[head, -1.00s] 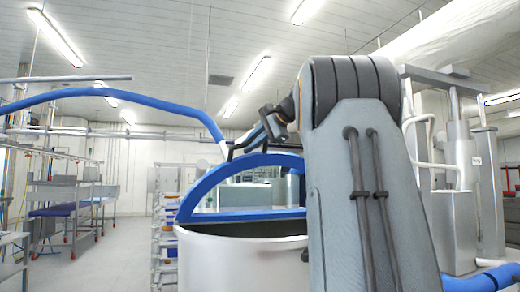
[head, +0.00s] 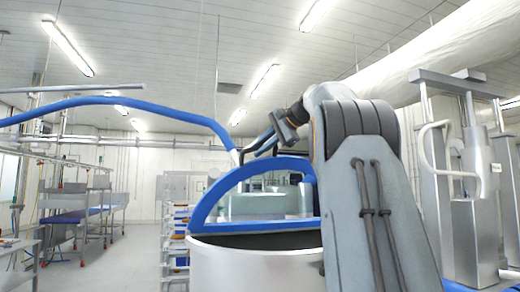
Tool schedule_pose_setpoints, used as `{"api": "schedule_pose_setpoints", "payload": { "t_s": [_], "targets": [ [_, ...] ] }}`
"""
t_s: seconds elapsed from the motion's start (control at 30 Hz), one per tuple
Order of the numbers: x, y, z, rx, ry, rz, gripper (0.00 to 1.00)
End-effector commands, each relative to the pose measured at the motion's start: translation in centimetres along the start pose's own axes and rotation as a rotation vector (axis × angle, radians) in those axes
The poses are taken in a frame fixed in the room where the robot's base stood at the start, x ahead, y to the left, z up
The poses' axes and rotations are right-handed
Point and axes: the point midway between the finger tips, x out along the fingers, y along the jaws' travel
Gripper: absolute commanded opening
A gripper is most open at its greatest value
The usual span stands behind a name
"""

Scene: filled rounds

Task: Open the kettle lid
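The kettle (head: 255,266) is a large round silver vessel at the lower middle of the head view. Its dark inside shows below the rim. The blue-edged lid (head: 213,197) stands up over the kettle's back, its curved edge arching above the opening. My gripper (head: 243,155) is at the top of the lid's arc, by the end of a long blue curved bar (head: 130,102). Its dark fingers are small here, and I cannot tell whether they are open, shut or touching the lid or bar. My arm hides the kettle's right side.
Silver machinery with a white curved handle (head: 432,160) stands close on the right. A rack with several trays (head: 178,245) is behind the kettle at left. Metal tables (head: 80,213) stand farther left. The floor (head: 125,250) between is clear.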

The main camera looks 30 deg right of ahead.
Motion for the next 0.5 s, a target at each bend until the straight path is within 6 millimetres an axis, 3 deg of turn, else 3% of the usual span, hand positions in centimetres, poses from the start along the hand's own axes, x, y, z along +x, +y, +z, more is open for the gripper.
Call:
{"api": "schedule_pose_setpoints", "payload": {
  "t_s": [0.03, 0.1, 0.5],
  "targets": [
    [0.04, -0.05, 0.15, -0.001, -0.003, 0.000, 0.21],
    [0.01, -0.03, 0.11, -0.001, -0.002, 0.000, 0.33],
    [-0.77, 0.15, -0.20, 0.002, 0.003, 0.000, 0.33]
  ]
}}
